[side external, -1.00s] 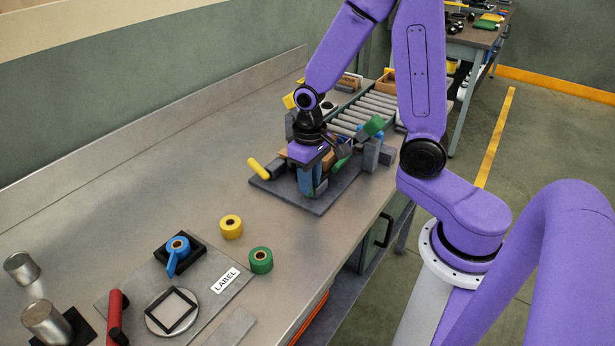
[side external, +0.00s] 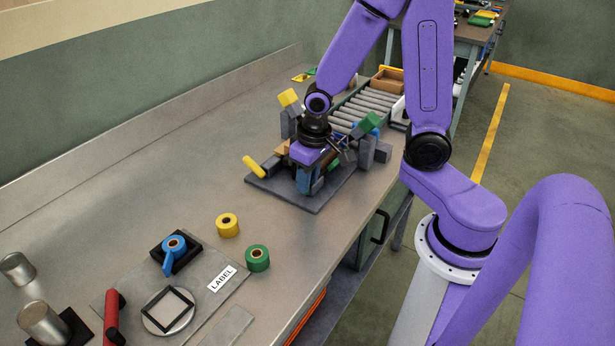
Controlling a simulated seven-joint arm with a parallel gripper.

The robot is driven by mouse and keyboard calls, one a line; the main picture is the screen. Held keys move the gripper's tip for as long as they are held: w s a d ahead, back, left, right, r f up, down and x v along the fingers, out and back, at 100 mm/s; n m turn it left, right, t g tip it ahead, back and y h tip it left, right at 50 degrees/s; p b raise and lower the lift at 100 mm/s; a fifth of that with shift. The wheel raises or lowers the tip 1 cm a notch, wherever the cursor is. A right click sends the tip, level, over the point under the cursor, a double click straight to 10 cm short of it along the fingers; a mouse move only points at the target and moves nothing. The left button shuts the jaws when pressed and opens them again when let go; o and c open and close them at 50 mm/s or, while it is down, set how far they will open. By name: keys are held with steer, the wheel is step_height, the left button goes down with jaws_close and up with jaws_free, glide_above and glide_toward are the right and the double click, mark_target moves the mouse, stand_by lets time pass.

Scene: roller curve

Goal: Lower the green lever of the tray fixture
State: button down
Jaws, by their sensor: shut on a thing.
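The tray fixture is a dark grey base plate (side external: 295,201) with grey posts and blocks, on the bench. A raised green block-shaped lever end (side external: 369,122) shows at its right rear. A yellow block (side external: 288,97) stands raised at the left rear. A yellow handle (side external: 253,166) lies low at the left front. My gripper (side external: 309,182) points down over the middle front of the fixture, to the left of the raised green end and apart from it. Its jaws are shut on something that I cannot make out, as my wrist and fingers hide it.
A roller conveyor (side external: 368,105) and a cardboard box (side external: 388,80) lie behind the fixture. A yellow roll (side external: 227,225), a green roll (side external: 257,258) and a blue tape holder (side external: 174,250) stand at the front. The bench left of the fixture is clear.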

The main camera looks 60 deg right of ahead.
steer(key=c, duration=1)
jaws_free()
steer(key=shift+r, duration=0.1)
step_height(320, 180, up, 17)
steer(key=s, duration=0.2)
steer(key=shift+s, duration=0.1)
steer(key=s+a+f+n, duration=0.2)
steer(key=s+f+n, duration=0.2)
steer(key=s+n, duration=0.2)
steer(key=s+a+f+n+g, duration=0.1)
steer(key=s+a+f+n, duration=0.2)
steer(key=s+n, duration=0.3)
steer(key=s+f, duration=0.1)
steer(key=s, duration=0.2)
steer(key=shift+a+n, duration=0.15)
steer(key=shift+n, duration=0.15)
